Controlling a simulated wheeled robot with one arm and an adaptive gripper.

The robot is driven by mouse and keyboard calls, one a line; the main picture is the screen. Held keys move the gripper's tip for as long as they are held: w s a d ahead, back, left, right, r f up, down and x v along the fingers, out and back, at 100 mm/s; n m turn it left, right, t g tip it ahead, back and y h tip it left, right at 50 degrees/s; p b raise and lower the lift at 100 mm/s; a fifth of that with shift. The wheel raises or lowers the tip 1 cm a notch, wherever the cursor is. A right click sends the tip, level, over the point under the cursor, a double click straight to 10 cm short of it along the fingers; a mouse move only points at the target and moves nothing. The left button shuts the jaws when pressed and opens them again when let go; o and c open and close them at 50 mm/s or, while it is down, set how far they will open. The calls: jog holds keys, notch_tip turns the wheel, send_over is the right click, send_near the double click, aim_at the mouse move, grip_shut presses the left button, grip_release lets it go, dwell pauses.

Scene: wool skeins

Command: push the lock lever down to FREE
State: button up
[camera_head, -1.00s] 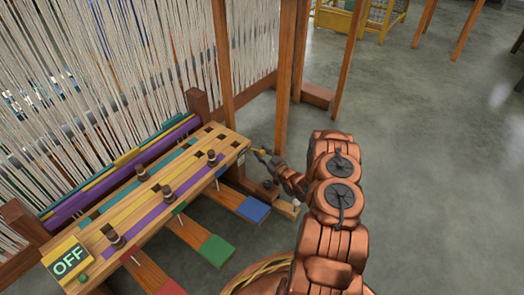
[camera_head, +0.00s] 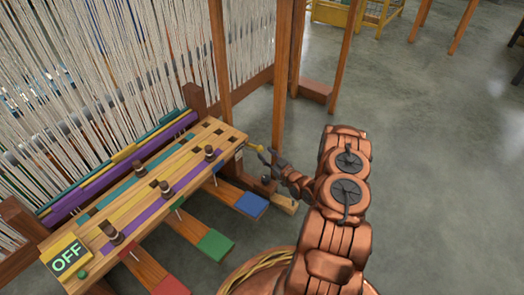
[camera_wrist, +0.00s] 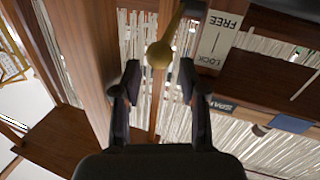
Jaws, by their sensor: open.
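The lock lever shows in the wrist view as a brass rod ending in a round knob (camera_wrist: 159,55). A pale plate (camera_wrist: 220,40) beside it reads LOCK and FREE, upside down in this view. My gripper (camera_wrist: 159,76) is open, one finger on each side of the knob's line. The knob appears just ahead of the fingertips; I cannot tell whether they touch. In the head view the yellow knob (camera_head: 256,148) sticks out at the right end of the loom's wooden board, with my gripper (camera_head: 269,156) right beside it.
A wooden board (camera_head: 150,195) carries several dark pegs and a green OFF display (camera_head: 67,257). Blue (camera_head: 252,205), green (camera_head: 215,244) and red (camera_head: 170,286) pedals lie below. A wooden post (camera_head: 282,90) stands behind my gripper.

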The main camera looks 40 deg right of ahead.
jog(key=shift+s, duration=1.55)
